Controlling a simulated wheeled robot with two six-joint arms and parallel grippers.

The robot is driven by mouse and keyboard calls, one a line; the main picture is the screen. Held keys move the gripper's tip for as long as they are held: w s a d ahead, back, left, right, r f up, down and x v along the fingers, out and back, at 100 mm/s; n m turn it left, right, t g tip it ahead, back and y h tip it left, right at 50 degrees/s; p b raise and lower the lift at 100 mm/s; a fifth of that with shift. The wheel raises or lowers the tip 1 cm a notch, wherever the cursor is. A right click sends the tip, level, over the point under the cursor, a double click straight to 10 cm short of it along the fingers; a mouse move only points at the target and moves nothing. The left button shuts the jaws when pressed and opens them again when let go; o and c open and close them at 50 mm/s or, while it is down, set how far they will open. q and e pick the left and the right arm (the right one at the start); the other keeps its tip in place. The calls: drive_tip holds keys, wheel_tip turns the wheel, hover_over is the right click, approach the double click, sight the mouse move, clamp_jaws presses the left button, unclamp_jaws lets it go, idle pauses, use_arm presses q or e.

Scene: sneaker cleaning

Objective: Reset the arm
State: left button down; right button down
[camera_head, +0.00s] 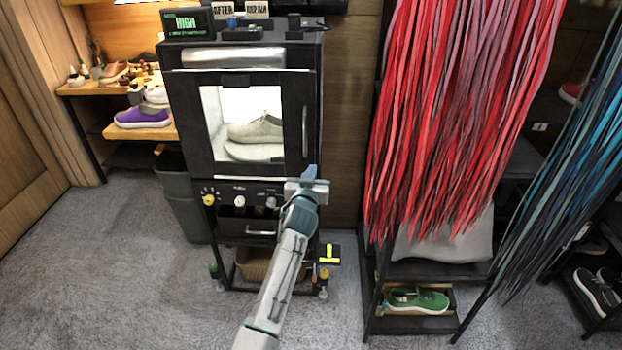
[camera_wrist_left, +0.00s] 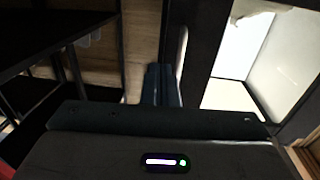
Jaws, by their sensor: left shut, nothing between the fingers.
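My left arm reaches up from the bottom of the head view. Its gripper (camera_head: 313,176) is in front of the lower right corner of the black cleaning cabinet (camera_head: 181,120), near the lower end of the door handle (camera_head: 305,131). In the left wrist view the dark fingers (camera_wrist_left: 161,85) are together with nothing between them. I cannot tell whether they touch the cabinet. The cabinet door looks shut, and a beige sneaker (camera_head: 257,131) shows through its lit window. My right gripper is not in view.
Red hanging strips (camera_head: 455,100) and blue ones (camera_head: 580,165) are on the right, by a black rack with a green shoe (camera_head: 417,300). A grey bin (camera_head: 185,200) stands left of the cabinet. A wooden shelf holds a purple shoe (camera_head: 143,117). Carpet at the lower left is clear.

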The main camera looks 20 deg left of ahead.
use_arm(q)
drive_tip(key=s+a+f+m+g+h, duration=0.1)
drive_tip(key=s+f+g, duration=0.2)
drive_tip(key=s+f, duration=0.8)
drive_tip(key=s+a+f+g, duration=0.1)
drive_tip(key=s+f+g, duration=0.3)
drive_tip(key=f, duration=1.4)
drive_tip(key=s+a+f+m+g+h, duration=0.1)
drive_tip(key=s+f, duration=0.8)
drive_tip(key=f, duration=0.5)
drive_tip(key=s+a+f+g, duration=0.2)
drive_tip(key=s+f, duration=0.5)
drive_tip(key=s, duration=0.7)
drive_tip(key=s+a+f+g, duration=0.2)
drive_tip(key=s+f, duration=0.5)
drive_tip(key=s, duration=0.8)
drive_tip(key=s+a+f+g, duration=0.3)
drive_tip(key=s+f, duration=0.4)
drive_tip(key=s, duration=0.8)
drive_tip(key=shift+g, duration=0.7)
drive_tip(key=shift+d, duration=0.1)
